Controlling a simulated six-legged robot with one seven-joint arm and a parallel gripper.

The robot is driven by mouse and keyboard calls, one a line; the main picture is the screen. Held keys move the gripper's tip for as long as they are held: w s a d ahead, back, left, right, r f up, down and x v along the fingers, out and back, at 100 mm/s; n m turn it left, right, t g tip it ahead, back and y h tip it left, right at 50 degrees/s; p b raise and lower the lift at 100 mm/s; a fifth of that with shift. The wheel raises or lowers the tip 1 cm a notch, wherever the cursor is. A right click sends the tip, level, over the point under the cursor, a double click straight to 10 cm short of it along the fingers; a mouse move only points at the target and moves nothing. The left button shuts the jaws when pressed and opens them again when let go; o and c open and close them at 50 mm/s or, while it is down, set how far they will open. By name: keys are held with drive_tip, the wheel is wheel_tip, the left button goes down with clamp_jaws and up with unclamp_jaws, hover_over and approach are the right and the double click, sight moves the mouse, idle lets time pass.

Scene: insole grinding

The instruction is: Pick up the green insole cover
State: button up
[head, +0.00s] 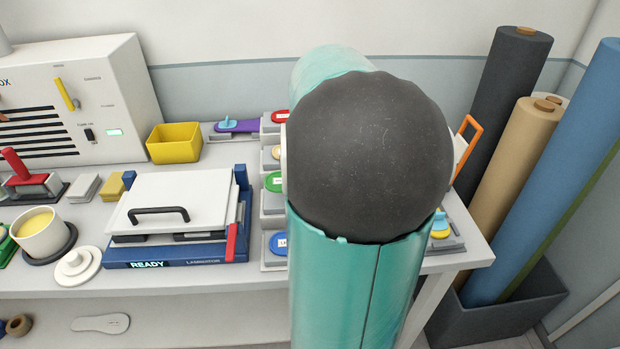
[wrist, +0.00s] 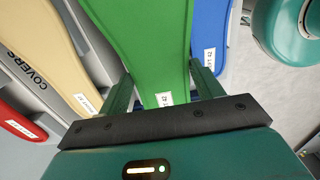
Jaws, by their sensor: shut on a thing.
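The green insole cover (wrist: 153,45) fills the middle of the wrist view, with a small white label near its lower end. My gripper (wrist: 163,90) has one finger on each side of that end and is shut on the cover. In the head view my teal arm hides my gripper. A green piece with a white label (head: 273,182) shows in the rack at the left edge of my arm. I cannot tell from the wrist view whether the cover is clear of its rack.
A beige cover (wrist: 55,50), a red cover (wrist: 18,124) and a blue cover (wrist: 209,40) flank the green one. In the head view, a laminator (head: 175,255) reading READY and a yellow bin (head: 174,142) stand left of the rack. Material rolls (head: 515,75) stand at right.

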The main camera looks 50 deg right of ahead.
drive_tip(key=a+r, duration=0.1)
drive_tip(key=s+r, duration=0.1)
drive_tip(key=a+r, duration=0.1)
drive_tip(key=shift+s+a+r, duration=0.2)
drive_tip(key=shift+s+a, duration=0.1)
drive_tip(key=shift+s, duration=0.05)
drive_tip(key=s+a+r, duration=0.3)
drive_tip(key=s+a, duration=0.2)
drive_tip(key=a, duration=0.2)
drive_tip(key=shift+r, duration=0.3)
idle(0.4)
